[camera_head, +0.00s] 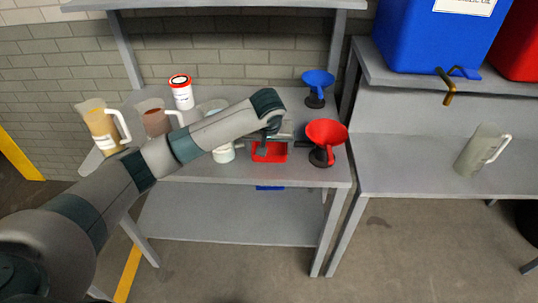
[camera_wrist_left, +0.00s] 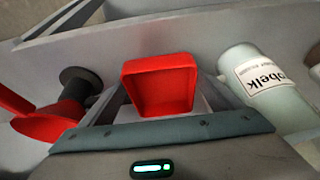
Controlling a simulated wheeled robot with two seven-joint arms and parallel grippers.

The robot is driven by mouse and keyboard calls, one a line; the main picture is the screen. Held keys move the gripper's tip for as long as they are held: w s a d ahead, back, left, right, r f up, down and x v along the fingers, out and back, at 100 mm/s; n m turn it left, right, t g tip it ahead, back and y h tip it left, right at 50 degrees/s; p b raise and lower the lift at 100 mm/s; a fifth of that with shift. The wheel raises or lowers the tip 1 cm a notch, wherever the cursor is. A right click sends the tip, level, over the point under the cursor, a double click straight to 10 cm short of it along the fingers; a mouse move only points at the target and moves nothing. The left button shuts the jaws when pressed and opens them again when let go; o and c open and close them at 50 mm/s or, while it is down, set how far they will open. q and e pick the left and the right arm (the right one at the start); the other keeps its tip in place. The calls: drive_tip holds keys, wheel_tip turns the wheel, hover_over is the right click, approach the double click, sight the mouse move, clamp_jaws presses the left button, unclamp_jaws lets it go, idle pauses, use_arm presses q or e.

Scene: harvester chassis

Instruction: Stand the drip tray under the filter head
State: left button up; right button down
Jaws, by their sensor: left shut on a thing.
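The drip tray looks to be the small red open tray (camera_head: 277,152) at the front of the left workbench. My left gripper (camera_head: 265,145) is over it, shut on the tray, with the arm reaching in from the left. In the left wrist view the red tray (camera_wrist_left: 160,87) sits between the fingers, its open hollow showing. I cannot tell whether the tray touches the bench top. I cannot make out a filter head for certain; my arm hides part of the bench. My right gripper is not in view.
A red funnel (camera_head: 326,131) stands close to the right of the tray, a blue funnel (camera_head: 318,80) behind. Jugs (camera_head: 103,127) and a white tub (camera_head: 182,94) stand left. A labelled pale container (camera_wrist_left: 262,85) shows beside the tray.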

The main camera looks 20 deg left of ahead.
use_arm(q)
wheel_tip(320, 180, down, 3)
drive_tip(key=shift+s+r+p, duration=0.1)
drive_tip(key=shift+r+p, duration=0.1)
drive_tip(key=shift+p, duration=0.4)
drive_tip(key=shift+f, duration=0.35)
drive_tip(key=o, duration=1)
drive_tip(key=shift+f, duration=0.1)
drive_tip(key=b+v, duration=0.2)
drive_tip(key=v, duration=1)
